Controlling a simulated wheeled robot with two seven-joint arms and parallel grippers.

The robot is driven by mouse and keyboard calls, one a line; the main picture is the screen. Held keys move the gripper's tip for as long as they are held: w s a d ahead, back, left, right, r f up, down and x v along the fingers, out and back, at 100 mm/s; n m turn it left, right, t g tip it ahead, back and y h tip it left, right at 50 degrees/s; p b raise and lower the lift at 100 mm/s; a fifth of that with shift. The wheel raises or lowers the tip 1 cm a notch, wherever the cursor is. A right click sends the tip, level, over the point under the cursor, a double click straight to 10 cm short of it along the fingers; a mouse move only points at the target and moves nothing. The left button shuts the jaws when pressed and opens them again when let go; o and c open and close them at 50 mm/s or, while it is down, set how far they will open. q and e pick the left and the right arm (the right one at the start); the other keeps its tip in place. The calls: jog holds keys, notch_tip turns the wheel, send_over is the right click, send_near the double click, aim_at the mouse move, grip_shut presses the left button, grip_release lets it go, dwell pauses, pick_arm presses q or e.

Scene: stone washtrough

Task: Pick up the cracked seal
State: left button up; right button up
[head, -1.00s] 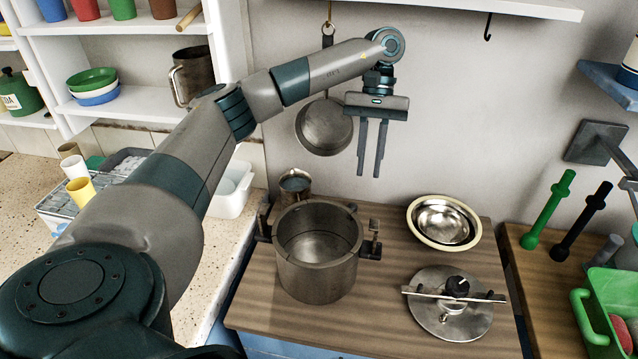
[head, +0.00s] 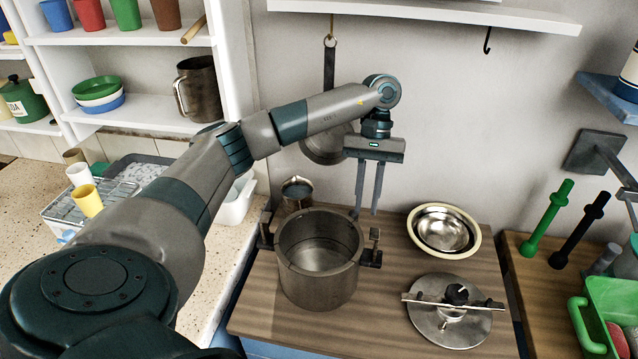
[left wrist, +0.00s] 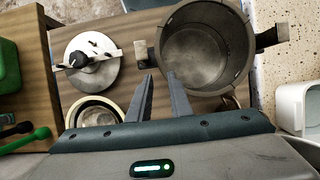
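I cannot pick out a cracked seal with certainty. A cream-rimmed bowl (head: 413,229) holds a steel bowl (head: 441,232) on the wooden top, and it also shows in the left wrist view (left wrist: 76,108). A large metal pot (head: 318,283) stands open to its left, also in the left wrist view (left wrist: 245,45). The round lid (head: 450,328) with its clamp bar and black knob lies in front of the bowl. My left gripper (head: 364,214) points down, open and empty, above the back of the top between pot and bowl. My right gripper is out of view.
A small metal jug (head: 296,192) stands behind the pot. A pan (head: 325,148) hangs on the wall behind my arm. A green crate (head: 612,300) and green and black rods (head: 548,222) are at the right. A shelf (head: 430,12) juts out above.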

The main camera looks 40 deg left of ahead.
aim_at(361, 235)
pick_arm(q)
jog(key=shift+s+f, duration=0.1)
jog(key=shift+f, duration=0.05)
jog(key=p+x, duration=0.3)
jog(key=x, duration=0.1)
jog(key=shift+s+d+f+p, duration=0.1)
jog(key=shift+s+f+p, duration=0.1)
jog(key=shift+s+p, duration=0.2)
jog(key=shift+f, duration=0.3)
grip_shut()
